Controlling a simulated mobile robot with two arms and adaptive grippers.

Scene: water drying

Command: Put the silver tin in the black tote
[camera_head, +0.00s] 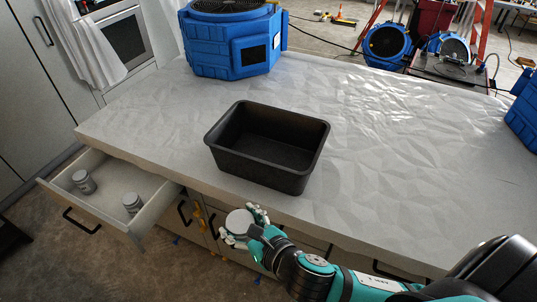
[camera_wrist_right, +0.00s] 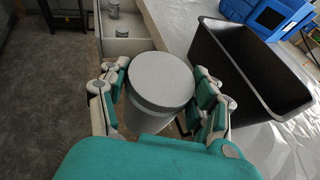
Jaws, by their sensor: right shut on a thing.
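The silver tin (camera_head: 239,222) is held between the fingers of my right gripper (camera_head: 246,226), in front of the counter's near edge. In the right wrist view the tin (camera_wrist_right: 160,82) shows its round grey lid, with my right gripper's fingers (camera_wrist_right: 160,95) shut on both sides of it. The black tote (camera_head: 217,158) stands upright on the counter, beyond my gripper and a little to its right. Its visible inside is empty. In the right wrist view the tote (camera_wrist_right: 225,65) is at the right. My left gripper is not in view.
An open drawer (camera_head: 150,207) at the left holds two grey tins (camera_head: 84,181) (camera_head: 132,203). A large blue machine (camera_head: 225,45) stands at the counter's back left. Another blue thing is at the right edge. The counter (camera_head: 400,150) right of the tote is clear.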

